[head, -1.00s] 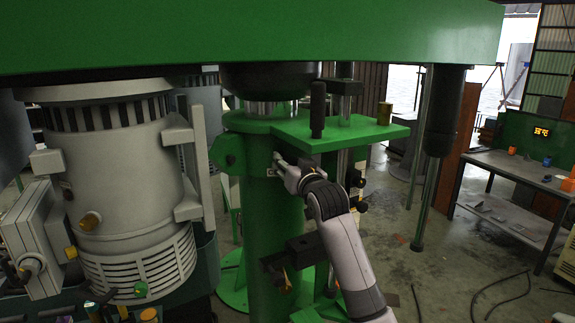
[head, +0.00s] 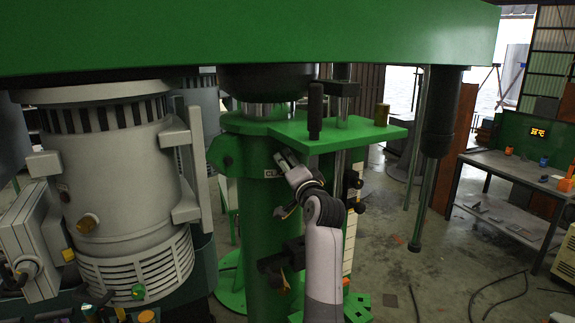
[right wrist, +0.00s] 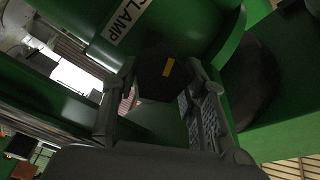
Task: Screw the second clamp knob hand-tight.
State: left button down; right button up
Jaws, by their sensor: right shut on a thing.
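A dark clamp knob (right wrist: 160,78) with a yellow mark sits between the two fingers of my right gripper (right wrist: 168,88) in the right wrist view. The gripper is shut on this knob, beside a white label (right wrist: 128,18) reading CLAMP on the green column. In the head view my right gripper (head: 289,164) is at the column (head: 252,215), beside the label (head: 272,173); its fingers hide the knob there. Whether the knob is tight cannot be told. My left gripper is not in view.
A green bracket plate (head: 365,133) juts out just above my right gripper. A black post (head: 315,110) stands on it. Below is a dark fitting (head: 275,265) on the column. A grey motor (head: 115,165) fills the left. A workbench (head: 510,175) stands at right, with open floor before it.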

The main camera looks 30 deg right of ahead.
jog(key=m, duration=0.2)
jog(key=f+m, duration=0.1)
jog(key=m, duration=0.2)
jog(key=shift+h, duration=0.3)
jog(key=shift+f+m+g+h, duration=0.15)
jog(key=shift+f+m, duration=0.15)
jog(key=shift+m, duration=1.1)
jog(key=shift+f+m+g+h, duration=0.15)
jog(key=shift+f+m, duration=0.1)
jog(key=shift+m, duration=1.15)
jog(key=o, duration=1.1)
jog(key=shift+r, duration=0.2)
jog(key=shift+o, duration=0.2)
jog(key=shift+r, duration=0.1)
jog(key=shift+r, duration=0.15)
jog(key=shift+d, duration=0.1)
